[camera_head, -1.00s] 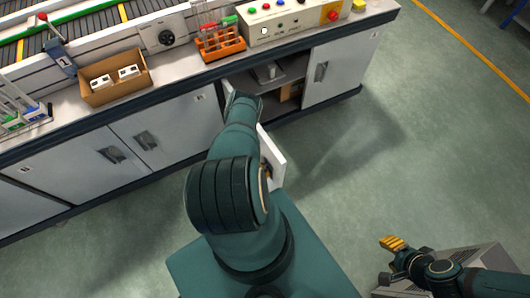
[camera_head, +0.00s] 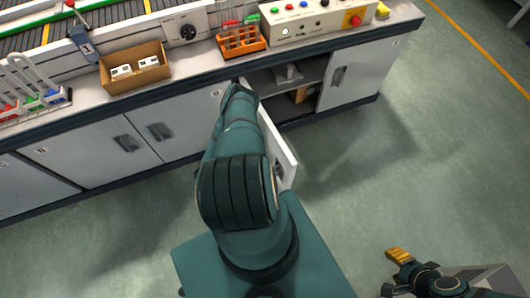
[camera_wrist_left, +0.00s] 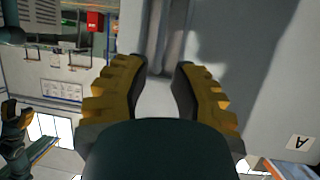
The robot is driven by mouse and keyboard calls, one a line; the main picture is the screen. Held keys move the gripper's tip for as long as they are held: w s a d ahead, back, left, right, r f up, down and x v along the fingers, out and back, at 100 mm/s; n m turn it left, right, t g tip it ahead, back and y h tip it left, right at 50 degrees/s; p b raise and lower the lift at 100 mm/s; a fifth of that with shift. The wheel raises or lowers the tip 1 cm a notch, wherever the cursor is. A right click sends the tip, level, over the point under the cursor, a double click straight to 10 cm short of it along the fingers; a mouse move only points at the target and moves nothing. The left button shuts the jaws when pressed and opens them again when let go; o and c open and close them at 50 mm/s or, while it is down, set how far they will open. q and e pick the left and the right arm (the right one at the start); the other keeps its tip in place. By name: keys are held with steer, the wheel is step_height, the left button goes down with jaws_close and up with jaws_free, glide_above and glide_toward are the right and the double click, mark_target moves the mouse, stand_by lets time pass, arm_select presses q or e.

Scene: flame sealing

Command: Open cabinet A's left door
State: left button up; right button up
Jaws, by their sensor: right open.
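In the head view, a pale door (camera_head: 285,150) stands swung out from the cabinet's left side, showing beside my left arm. The cabinet opening (camera_head: 300,88) behind it is dark, with a shelf. My left gripper is hidden in the head view. In the left wrist view, its yellow-padded fingers (camera_wrist_left: 163,72) are apart, with a grey upright handle-like bar (camera_wrist_left: 168,38) at the gap. I cannot tell whether they touch it. An "A" label (camera_wrist_left: 300,142) is on the pale surface at right. My right gripper (camera_head: 398,256) is open and empty at the lower right, away from the cabinet.
The right door (camera_head: 345,73) is shut. The worktop carries a cardboard box (camera_head: 135,75), an orange rack (camera_head: 241,42) and a button panel (camera_head: 310,20). A grey box (camera_head: 490,282) is by my right arm. Floor right of the open door is clear.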

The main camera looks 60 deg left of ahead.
arm_select(q)
steer(key=shift+v, duration=1.3)
steer(key=shift+s, duration=0.1)
